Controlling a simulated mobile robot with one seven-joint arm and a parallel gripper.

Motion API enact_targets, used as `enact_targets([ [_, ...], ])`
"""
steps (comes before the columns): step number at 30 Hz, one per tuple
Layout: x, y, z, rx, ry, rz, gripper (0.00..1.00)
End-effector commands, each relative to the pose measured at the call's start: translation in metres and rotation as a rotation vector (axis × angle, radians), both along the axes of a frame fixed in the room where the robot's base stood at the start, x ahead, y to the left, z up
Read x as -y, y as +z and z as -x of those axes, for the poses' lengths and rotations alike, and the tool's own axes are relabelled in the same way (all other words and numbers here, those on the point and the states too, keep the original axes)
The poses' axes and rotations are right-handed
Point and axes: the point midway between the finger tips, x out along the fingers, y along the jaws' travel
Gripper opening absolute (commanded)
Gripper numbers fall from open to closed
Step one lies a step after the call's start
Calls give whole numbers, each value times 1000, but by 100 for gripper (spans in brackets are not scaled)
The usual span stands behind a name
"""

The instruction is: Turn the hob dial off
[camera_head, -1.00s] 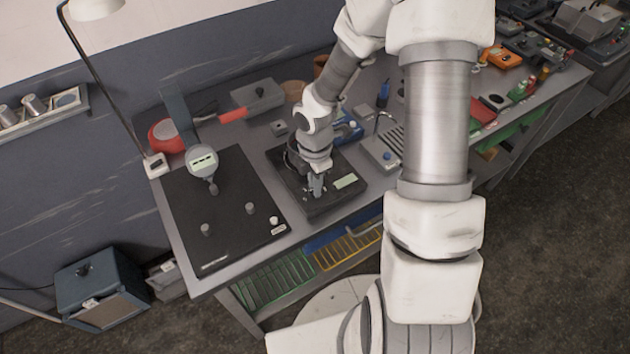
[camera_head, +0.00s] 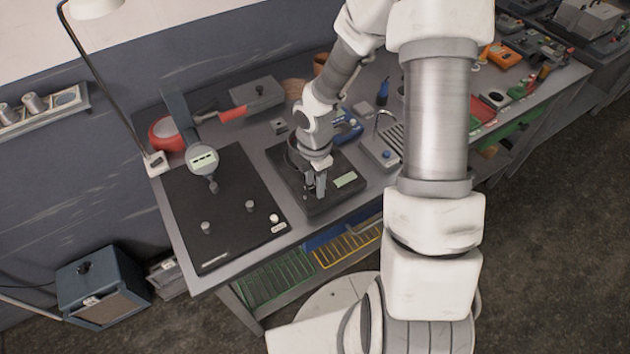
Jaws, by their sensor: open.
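A dark, square, hob-like unit (camera_head: 345,199) with a pale panel stands on the bench, just right of a large black board. My gripper (camera_head: 315,190) points down over its front left part, with its fingers apart and nothing visible between them. No dial can be made out on this unit; the gripper and wrist cover part of its top. I cannot tell whether the fingertips touch it.
The black board (camera_head: 225,240) carries several small knob-like pieces and a round gauge (camera_head: 202,160) on a post. A grey box (camera_head: 256,93) stands behind. A sink-like unit with a tap (camera_head: 381,153) is to the right. A lamp rises at the left.

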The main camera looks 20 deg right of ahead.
Motion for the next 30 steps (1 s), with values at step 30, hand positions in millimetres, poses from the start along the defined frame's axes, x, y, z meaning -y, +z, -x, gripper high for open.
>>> enact_targets([
  [30,0,170,0,1,-2,1,44],
])
